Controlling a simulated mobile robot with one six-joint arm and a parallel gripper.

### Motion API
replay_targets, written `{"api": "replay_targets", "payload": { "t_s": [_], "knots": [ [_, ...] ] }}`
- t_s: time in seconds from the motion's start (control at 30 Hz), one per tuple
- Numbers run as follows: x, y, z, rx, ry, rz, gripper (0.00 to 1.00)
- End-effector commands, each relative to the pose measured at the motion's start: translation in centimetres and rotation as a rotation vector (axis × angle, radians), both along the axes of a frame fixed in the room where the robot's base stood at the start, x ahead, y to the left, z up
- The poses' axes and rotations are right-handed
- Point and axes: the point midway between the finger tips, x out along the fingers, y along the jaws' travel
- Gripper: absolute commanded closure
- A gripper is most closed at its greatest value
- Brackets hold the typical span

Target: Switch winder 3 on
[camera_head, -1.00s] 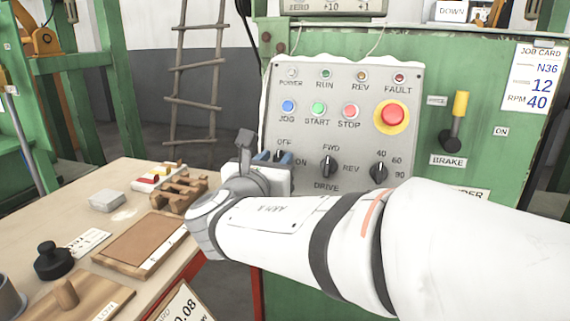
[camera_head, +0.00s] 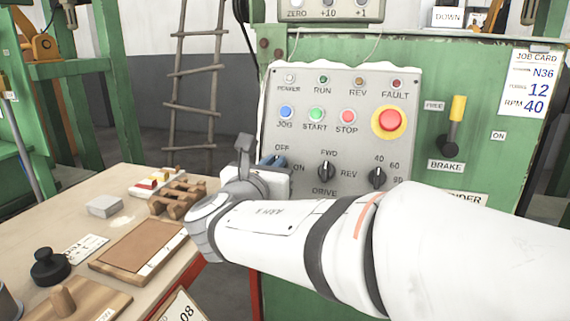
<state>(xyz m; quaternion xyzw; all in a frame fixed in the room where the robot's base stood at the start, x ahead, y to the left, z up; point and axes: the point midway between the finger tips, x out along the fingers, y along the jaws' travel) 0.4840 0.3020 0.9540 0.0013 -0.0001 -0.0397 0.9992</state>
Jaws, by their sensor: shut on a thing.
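The winder's grey control panel (camera_head: 345,130) is on the green machine. It carries a POWER lamp (camera_head: 289,79), which looks pale, and RUN, REV and FAULT lamps. At its lower left, between the OFF and ON labels, is the power switch, whose knob is largely hidden by my gripper. My gripper (camera_head: 274,160) is at this switch, with its bluish fingers closed on the knob and tilted. My white arm reaches in from the right and covers the panel's lower edge.
Near the gripper are the FWD/REV drive knob (camera_head: 327,172), speed knob (camera_head: 377,178), JOG button (camera_head: 286,112) and red emergency stop (camera_head: 389,121). A yellow-handled brake lever (camera_head: 456,112) is to the right. A workbench (camera_head: 120,190) with wooden blocks stands at the left.

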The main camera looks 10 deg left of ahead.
Motion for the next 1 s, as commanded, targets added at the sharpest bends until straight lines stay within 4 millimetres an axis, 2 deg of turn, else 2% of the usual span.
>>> {"api": "replay_targets", "payload": {
  "t_s": [0.37,1.0],
  "knots": [
    [-0.05,-0.06,-0.07,0.116,-0.009,-0.041,1.0],
    [-0.06,-0.17,-0.01,0.653,-0.049,-0.261,1.0]
  ]
}}
